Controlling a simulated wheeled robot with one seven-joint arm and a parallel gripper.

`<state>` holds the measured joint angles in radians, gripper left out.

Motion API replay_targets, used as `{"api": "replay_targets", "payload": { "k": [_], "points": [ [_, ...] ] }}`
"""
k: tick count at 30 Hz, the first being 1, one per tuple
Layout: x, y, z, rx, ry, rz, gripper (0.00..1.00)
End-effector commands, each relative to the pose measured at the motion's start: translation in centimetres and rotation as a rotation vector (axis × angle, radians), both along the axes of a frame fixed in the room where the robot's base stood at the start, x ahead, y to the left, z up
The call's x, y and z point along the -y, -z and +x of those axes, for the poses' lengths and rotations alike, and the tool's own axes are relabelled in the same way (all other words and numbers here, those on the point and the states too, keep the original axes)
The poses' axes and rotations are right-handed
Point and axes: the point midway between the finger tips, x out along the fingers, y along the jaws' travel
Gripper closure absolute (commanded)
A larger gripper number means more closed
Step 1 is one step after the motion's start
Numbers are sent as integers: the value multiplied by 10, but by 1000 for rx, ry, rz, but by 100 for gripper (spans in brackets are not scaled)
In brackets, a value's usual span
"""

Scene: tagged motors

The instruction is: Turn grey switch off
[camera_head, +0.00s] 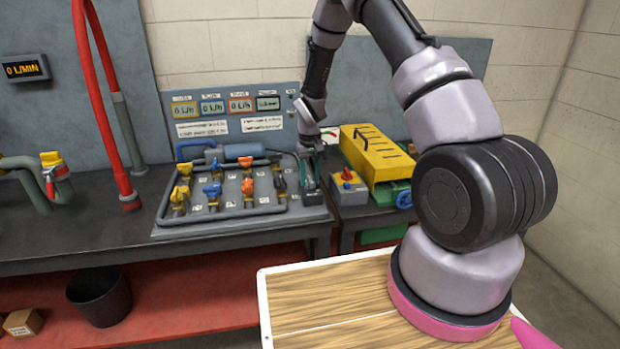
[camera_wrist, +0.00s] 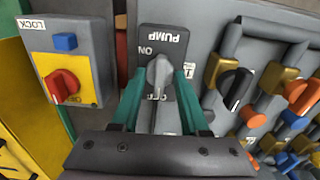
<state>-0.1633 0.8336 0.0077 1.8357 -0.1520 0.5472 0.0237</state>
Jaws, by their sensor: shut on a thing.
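The grey switch (camera_wrist: 158,76) is a rotary knob on a dark plate labelled PUMP, with ON at one end and a partly hidden label at the other, in the wrist view. My gripper (camera_wrist: 160,78) has its two green fingers on either side of the knob, shut on it. The knob's narrow handle lies roughly along the plate's length. In the head view my gripper (camera_head: 311,175) reaches down to the right end of the valve panel, and the knob is hidden there.
A red switch (camera_wrist: 61,84) on a yellow plate sits just left of the pump switch in the wrist view. Black, orange and blue valve handles (camera_head: 213,189) crowd the panel on the other side. A yellow box (camera_head: 376,155) stands right of my gripper.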

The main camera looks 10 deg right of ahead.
Motion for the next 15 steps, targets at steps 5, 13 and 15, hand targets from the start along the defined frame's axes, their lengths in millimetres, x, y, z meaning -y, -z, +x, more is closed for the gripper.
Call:
{"api": "replay_targets", "payload": {
  "k": [5,13,15],
  "points": [
    [0,0,1,1,0,0,100],
    [0,0,0,1,1,0,26],
    [0,0,0,1,1,0,26]
  ]
}}
